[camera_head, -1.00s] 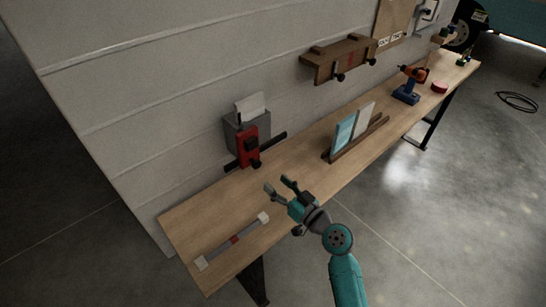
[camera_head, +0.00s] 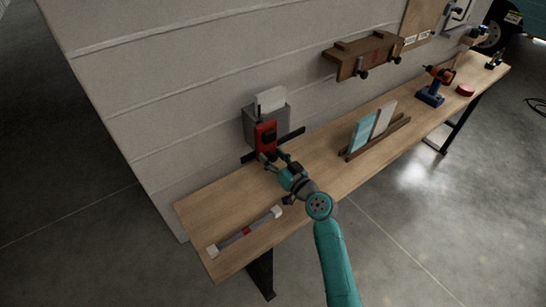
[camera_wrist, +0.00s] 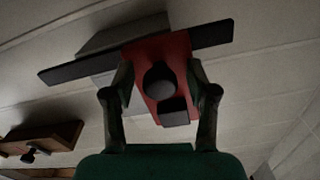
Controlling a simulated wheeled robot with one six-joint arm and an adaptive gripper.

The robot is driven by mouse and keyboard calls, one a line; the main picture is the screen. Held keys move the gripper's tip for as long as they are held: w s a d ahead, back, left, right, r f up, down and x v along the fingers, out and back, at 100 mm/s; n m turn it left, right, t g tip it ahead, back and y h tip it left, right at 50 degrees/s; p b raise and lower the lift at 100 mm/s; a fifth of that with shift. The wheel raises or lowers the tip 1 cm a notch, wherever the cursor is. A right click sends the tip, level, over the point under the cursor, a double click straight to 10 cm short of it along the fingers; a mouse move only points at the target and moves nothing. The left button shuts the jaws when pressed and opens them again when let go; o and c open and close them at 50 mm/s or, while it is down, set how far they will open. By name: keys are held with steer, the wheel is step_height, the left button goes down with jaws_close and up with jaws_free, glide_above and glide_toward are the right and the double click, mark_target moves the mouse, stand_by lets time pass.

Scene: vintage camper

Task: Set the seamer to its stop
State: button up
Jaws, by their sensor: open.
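The seamer is a red block (camera_head: 265,135) with a black knob, set on a dark rail (camera_head: 290,137) in front of a grey box (camera_head: 250,121) at the wall end of the bench. In the wrist view the red block (camera_wrist: 146,52) fills the middle, with its round knob (camera_wrist: 160,80) facing me and the rail running out both sides. My gripper (camera_head: 273,161) is open just in front of the block. In the wrist view its fingers (camera_wrist: 160,88) stand one on each side of the red block. I cannot tell whether they touch it.
A grey bar with pale ends and a red middle (camera_head: 245,232) lies at the bench's near end. A rack with upright panels (camera_head: 375,138) stands to the right. A wooden wall shelf (camera_head: 361,56) hangs above. A drill (camera_head: 434,84) stands farther along. Bench between is clear.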

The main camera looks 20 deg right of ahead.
jaws_close()
steer(key=w+d, duration=0.1)
steer(key=d, duration=0.2)
steer(key=w+d, duration=0.1)
steer(key=d, duration=0.2)
steer(key=w+d, duration=0.1)
steer(key=d, duration=0.2)
jaws_free()
steer(key=shift+d, duration=0.1)
steer(key=shift+s, duration=0.1)
steer(key=v, duration=1.2)
